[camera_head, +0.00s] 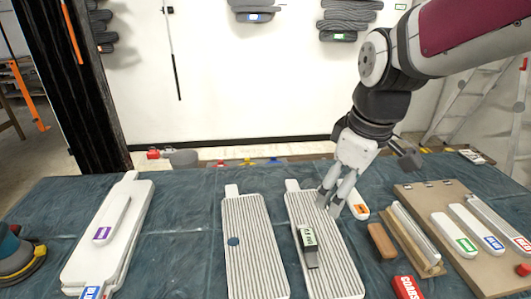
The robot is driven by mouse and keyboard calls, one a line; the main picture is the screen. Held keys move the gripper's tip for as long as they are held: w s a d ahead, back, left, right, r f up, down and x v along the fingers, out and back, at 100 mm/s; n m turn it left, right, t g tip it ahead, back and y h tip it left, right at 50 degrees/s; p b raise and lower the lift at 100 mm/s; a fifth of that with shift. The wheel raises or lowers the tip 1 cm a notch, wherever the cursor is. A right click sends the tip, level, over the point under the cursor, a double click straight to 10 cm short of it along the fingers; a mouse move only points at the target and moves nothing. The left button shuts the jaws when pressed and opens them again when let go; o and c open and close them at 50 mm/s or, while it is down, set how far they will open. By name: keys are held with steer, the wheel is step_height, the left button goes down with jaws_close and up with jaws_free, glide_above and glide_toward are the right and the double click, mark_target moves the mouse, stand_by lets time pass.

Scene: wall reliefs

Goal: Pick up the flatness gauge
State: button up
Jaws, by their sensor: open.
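A small dark block with a pale green label (311,258), which appears to be the flatness gauge, lies on the right ribbed white panel (336,270). I cannot read its label clearly. My gripper (341,211) points down over the upper right part of this panel, just behind and to the right of the block. Its fingers are spread and hold nothing visible. I cannot tell whether the fingertips touch the panel. An orange-labelled white tool (359,208) is partly hidden behind the fingers.
A second ribbed panel (251,270) with a blue knob lies left of it, and smooth white panels (92,250) lie further left. A brown block (381,240), a red box (407,287) and a board (422,211) with labelled bars are at right. Blue cloth (180,240) is clear between panels.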

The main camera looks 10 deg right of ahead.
steer(key=w+f+n+g, duration=0.1)
steer(key=w+f+n, duration=0.4)
steer(key=w+f, duration=0.25)
steer(key=n+g+b, duration=0.1)
steer(key=n+g, duration=0.1)
steer(key=n, duration=0.2)
glide_toward(308, 236)
steer(key=shift+n, duration=0.3)
step_height(308, 236, down, 5)
steer(key=shift+s+d+r, duration=0.1)
steer(key=shift+d, duration=0.1)
steer(key=shift+s+a+f+p, duration=0.15)
steer(key=shift+f+p, duration=0.3)
steer(key=shift+f, duration=2.25)
steer(key=shift+c, duration=0.3)
steer(key=c, duration=1.3)
